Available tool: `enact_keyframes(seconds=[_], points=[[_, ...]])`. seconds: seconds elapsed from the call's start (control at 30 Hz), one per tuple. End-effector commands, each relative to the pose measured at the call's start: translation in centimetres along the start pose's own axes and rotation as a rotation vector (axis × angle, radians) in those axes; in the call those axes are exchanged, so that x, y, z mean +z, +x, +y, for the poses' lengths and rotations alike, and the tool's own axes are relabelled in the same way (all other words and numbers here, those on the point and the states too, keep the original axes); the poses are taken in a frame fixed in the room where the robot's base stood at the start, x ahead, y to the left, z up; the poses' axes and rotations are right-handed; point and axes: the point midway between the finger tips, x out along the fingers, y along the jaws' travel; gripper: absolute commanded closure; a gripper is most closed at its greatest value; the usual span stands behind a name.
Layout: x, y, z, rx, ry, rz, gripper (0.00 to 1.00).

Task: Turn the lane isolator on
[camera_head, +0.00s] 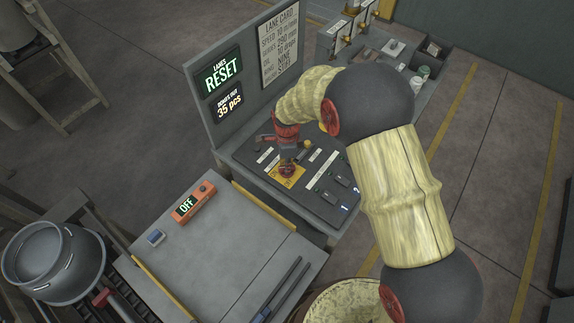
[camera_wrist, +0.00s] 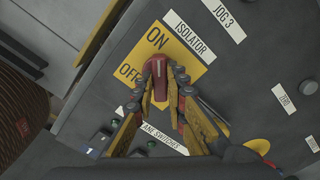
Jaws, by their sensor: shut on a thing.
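The lane isolator is a red handle (camera_wrist: 160,82) on a yellow plate (camera_wrist: 184,58) marked ON and OFF, with an ISOLATOR label above. In the wrist view the handle lies lengthwise up the picture, its upper end near the ON and OFF marks; I cannot tell exactly which it points to. My gripper (camera_wrist: 160,92) has one finger on each side of the handle and is closed on it. In the head view my gripper (camera_head: 287,160) reaches down to the yellow plate (camera_head: 290,181) and partly hides the handle.
The console panel (camera_head: 244,157) carries small switches and labels, including lane switches. Its upright board (camera_head: 241,112) has a screen reading LANES RESET and another reading 35 pcs. An orange device (camera_head: 194,203) reading OFF lies on the grey table (camera_head: 215,255). A pot (camera_head: 52,262) stands at left.

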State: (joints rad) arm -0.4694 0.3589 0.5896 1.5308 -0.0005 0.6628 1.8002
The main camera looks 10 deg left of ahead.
Motion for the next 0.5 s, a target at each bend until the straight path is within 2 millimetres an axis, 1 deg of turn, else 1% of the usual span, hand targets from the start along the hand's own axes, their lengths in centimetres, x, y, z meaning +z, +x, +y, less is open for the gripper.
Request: enact_keyframes(seconds=[0.33, 0.37, 0.5], points=[[0.06, -0.07, -0.08, -0.002, 0.003, -0.001, 1.00], [0.06, -0.07, -0.08, -0.002, 0.003, -0.001, 0.85], [0.05, -0.05, -0.07, -0.002, 0.003, -0.001, 0.77]])
